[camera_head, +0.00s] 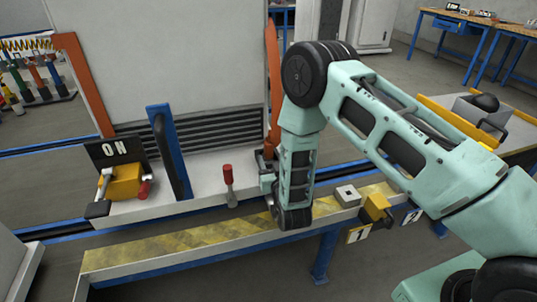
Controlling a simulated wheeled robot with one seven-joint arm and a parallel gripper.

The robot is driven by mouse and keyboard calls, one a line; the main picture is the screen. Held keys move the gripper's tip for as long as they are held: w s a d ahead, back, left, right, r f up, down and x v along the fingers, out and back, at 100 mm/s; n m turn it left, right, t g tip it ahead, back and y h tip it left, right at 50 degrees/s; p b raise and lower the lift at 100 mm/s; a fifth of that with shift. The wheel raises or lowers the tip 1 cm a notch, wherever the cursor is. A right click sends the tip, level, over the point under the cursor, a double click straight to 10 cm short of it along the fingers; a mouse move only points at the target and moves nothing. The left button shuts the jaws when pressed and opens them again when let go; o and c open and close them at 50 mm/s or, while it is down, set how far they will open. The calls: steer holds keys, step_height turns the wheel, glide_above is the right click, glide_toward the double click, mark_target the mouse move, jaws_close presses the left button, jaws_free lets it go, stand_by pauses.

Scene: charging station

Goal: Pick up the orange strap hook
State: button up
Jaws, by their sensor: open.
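My gripper (266,180) is at the end of the pale green arm, at the right end of the grey ledge. It is small here and partly hidden by my wrist; it is open. A tall orange piece (272,75) stands upright along the right edge of the grey panel, and its lower end is just behind my gripper. I cannot tell whether they touch. Another orange piece (84,85) stands at the panel's left edge, well away from my gripper. I cannot tell from its shape which orange piece is the strap hook.
A red-handled lever (229,184) stands on the ledge left of my gripper. A blue upright (170,150) and a yellow switch block (123,181) by an ON sign (108,151) are farther left. A yellow-striped beam (190,243) runs in front; a yellow block (375,207) is right.

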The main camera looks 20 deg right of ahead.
mark_target(270, 153)
steer(key=w, duration=0.4)
steer(key=shift+d, duration=0.15)
jaws_close()
steer(key=shift+r, duration=0.1)
